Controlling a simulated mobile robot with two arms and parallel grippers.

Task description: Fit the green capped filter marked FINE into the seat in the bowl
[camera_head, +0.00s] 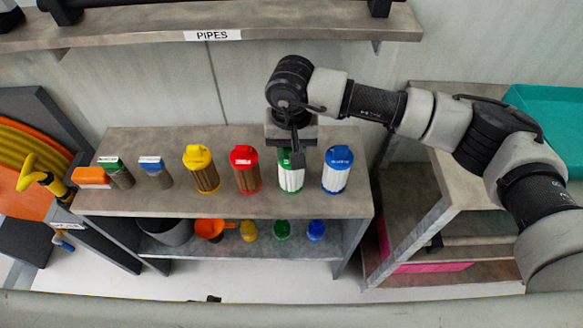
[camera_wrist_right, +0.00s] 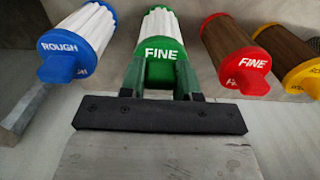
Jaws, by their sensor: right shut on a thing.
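The green capped filter marked FINE (camera_head: 291,181) stands upright on the upper shelf, its white pleated body below the green cap. In the right wrist view its cap (camera_wrist_right: 163,50) shows the word FINE. My right gripper (camera_wrist_right: 160,76) is shut on this cap from above; in the head view the gripper (camera_head: 295,152) partly hides the cap. I cannot make out the bowl with the seat. My left gripper is not in view.
A blue ROUGH filter (camera_head: 337,171) stands close on the right, a red FINE filter (camera_head: 246,170) and a yellow one (camera_head: 202,171) on the left. Smaller containers and an orange block (camera_head: 91,176) are further left. A grey bucket (camera_head: 168,233) and orange funnel (camera_head: 210,230) are below.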

